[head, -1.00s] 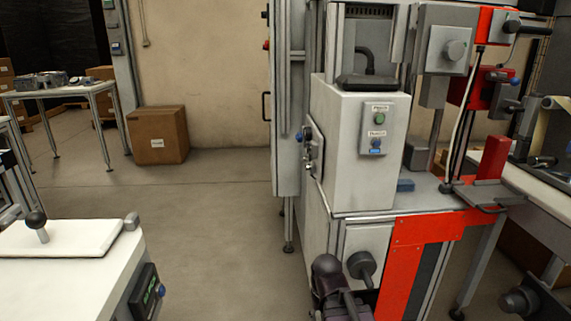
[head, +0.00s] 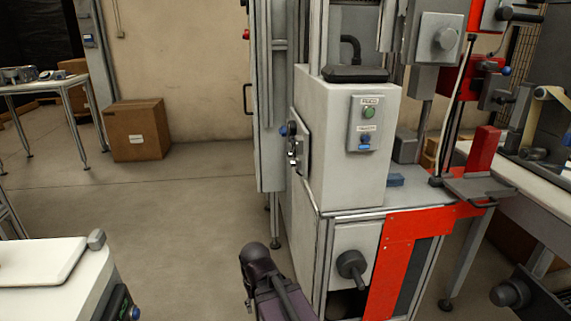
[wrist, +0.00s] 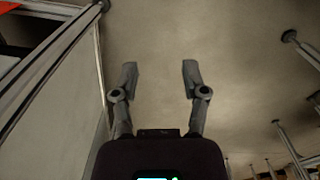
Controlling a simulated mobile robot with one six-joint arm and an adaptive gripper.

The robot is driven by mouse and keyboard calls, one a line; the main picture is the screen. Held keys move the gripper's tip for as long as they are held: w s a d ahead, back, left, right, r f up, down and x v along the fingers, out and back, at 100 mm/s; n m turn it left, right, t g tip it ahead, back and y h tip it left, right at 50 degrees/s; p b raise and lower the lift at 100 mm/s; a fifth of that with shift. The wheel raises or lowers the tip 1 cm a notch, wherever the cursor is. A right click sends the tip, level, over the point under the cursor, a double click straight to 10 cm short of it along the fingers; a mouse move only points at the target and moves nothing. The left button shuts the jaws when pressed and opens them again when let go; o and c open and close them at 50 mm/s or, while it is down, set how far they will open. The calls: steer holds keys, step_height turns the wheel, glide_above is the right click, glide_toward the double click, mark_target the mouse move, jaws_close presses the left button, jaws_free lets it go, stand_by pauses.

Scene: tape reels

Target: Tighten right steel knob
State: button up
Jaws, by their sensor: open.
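Several grey knobs show in the head view, and I cannot tell which one is the right steel knob. One dark grey knob (head: 352,264) sits on a pale panel low on the front of the machine. A round grey knob (head: 446,38) is on a box at the upper right. Another dark knob (head: 510,293) is at the lower right edge. My gripper (wrist: 160,77) is open and empty in the wrist view, with bare floor beyond its fingers. It does not show in the head view, where only part of my arm appears at the bottom.
The white machine cabinet (head: 342,140) has a red front frame (head: 390,270). A white-topped bench (head: 60,285) stands at the lower left. A cardboard box (head: 136,130) is by the back wall. Open floor (head: 180,210) lies between bench and machine.

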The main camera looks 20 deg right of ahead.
steer(key=shift+a, duration=0.15)
steer(key=shift+o, duration=0.8)
steer(key=w+d+r+n+g+h+p, duration=0.1)
steer(key=w+d+r+n+h+p, duration=0.3)
steer(key=w, duration=0.4)
steer(key=w+d+r+n+g+h+p, duration=0.1)
steer(key=w+d+r+n+h, duration=0.2)
steer(key=w+d+r+h, duration=0.4)
steer(key=w+a+r+n+g+h+p, duration=0.2)
steer(key=w+a+r+n+h+p, duration=0.1)
steer(key=w+r, duration=1.2)
steer(key=r+n+h+p, duration=0.1)
steer(key=r+n+h, duration=0.1)
steer(key=h, duration=0.1)
steer(key=shift+a+g, duration=0.15)
steer(key=shift+g, duration=0.15)
